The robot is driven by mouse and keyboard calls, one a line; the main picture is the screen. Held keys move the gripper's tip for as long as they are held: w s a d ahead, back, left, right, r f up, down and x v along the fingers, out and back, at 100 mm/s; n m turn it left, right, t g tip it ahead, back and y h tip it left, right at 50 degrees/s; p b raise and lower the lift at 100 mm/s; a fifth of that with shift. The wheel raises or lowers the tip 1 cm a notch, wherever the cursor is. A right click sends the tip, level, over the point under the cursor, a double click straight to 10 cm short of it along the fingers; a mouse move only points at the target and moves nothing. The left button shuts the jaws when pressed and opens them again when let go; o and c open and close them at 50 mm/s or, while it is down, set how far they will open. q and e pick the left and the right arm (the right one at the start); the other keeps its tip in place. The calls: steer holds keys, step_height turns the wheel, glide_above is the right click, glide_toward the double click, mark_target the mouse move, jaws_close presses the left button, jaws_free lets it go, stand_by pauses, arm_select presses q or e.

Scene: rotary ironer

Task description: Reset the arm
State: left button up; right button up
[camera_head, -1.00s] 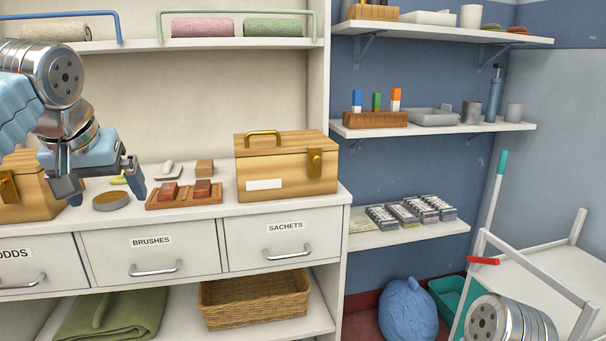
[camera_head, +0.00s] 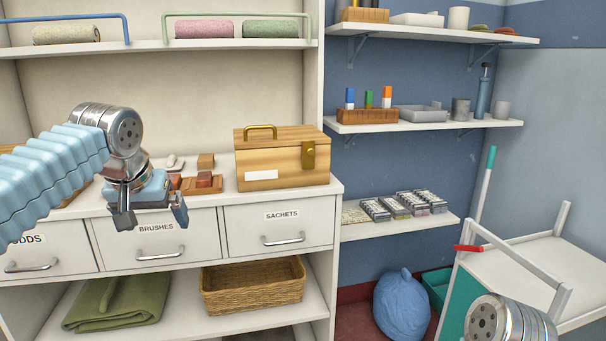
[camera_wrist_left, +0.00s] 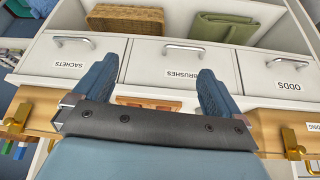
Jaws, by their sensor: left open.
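My left arm comes in from the left in the head view, its sleeve light blue. My left gripper (camera_head: 150,215) is open and empty in front of the BRUSHES drawer (camera_head: 165,235), just below the counter edge. In the left wrist view the gripper (camera_wrist_left: 150,92) shows two spread blue fingers with nothing between them, and the BRUSHES drawer (camera_wrist_left: 180,72) lies beyond. A silver part of my right arm shows at the bottom right of the head view. My right gripper is not in view.
A wooden box (camera_head: 280,160) stands on the counter above the SACHETS drawer (camera_head: 280,226). A wooden tray with dark red blocks (camera_head: 203,182) lies beside it, partly hidden. A wicker basket (camera_head: 252,290) and green cloth (camera_head: 118,302) lie below. A white cart (camera_head: 540,260) stands right.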

arm_select(q)
steer(key=w+d+f+m+g+h, duration=0.1)
steer(key=d+f, duration=0.3)
steer(key=f, duration=0.8)
steer(key=w+d+f+g+h, duration=0.1)
steer(key=d+f, duration=0.3)
steer(key=f, duration=0.7)
steer(key=w+d+f+m+g+h, duration=0.15)
steer(key=d+f, duration=0.25)
steer(key=f, duration=0.8)
steer(key=s+d+f+n, duration=0.1)
steer(key=s+d+f, duration=0.1)
steer(key=s+f, duration=0.9)
steer(key=s+d+f+n+g+h, duration=0.1)
steer(key=s+d+f, duration=0.2)
steer(key=s+f, duration=0.8)
steer(key=shift+s+f+n, duration=0.25)
steer(key=shift+s+n, duration=0.1)
steer(key=shift+s, duration=0.9)
steer(key=shift+h, duration=0.25)
